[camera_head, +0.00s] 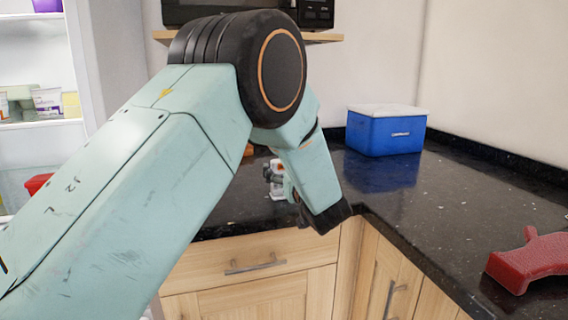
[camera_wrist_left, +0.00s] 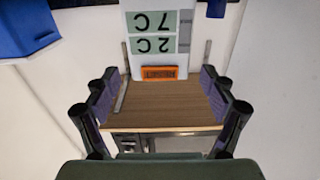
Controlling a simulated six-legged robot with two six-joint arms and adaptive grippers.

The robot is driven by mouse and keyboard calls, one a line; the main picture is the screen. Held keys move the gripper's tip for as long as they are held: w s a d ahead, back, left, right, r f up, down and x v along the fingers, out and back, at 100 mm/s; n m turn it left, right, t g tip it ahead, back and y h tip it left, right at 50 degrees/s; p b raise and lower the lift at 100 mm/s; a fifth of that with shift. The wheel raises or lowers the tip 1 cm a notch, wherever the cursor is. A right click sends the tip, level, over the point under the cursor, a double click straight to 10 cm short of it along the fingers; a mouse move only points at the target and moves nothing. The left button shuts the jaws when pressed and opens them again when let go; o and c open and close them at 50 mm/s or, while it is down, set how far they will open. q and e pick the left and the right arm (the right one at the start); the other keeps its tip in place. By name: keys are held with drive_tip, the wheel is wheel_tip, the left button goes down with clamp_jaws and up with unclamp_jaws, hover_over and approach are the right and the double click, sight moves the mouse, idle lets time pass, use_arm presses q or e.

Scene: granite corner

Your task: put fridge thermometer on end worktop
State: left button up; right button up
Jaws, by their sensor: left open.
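The fridge thermometer (camera_wrist_left: 187,42) is a white block with two greenish displays and an orange reset button. It shows upside down at the top centre of the left wrist view, ahead of and between the finger lines. In the head view a small white item that looks like it (camera_head: 278,191) is on the dark worktop (camera_head: 235,212), partly behind my arm. My left gripper (camera_wrist_left: 160,100) is open, its padded fingers apart with no visible contact. In the head view my left gripper (camera_head: 275,178) is small and mostly hidden by the forearm. My right gripper is out of view.
A blue box with a white lid (camera_head: 385,131) stands in the worktop corner. A red object (camera_head: 532,262) lies on the right-hand worktop. A wooden wall shelf (camera_head: 325,37) holds a black appliance. Open shelving (camera_head: 40,125) is at left. The right-hand worktop has free room.

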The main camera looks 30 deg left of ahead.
use_arm(q)
drive_tip(key=p+v, duration=0.1)
drive_tip(key=v, duration=0.8)
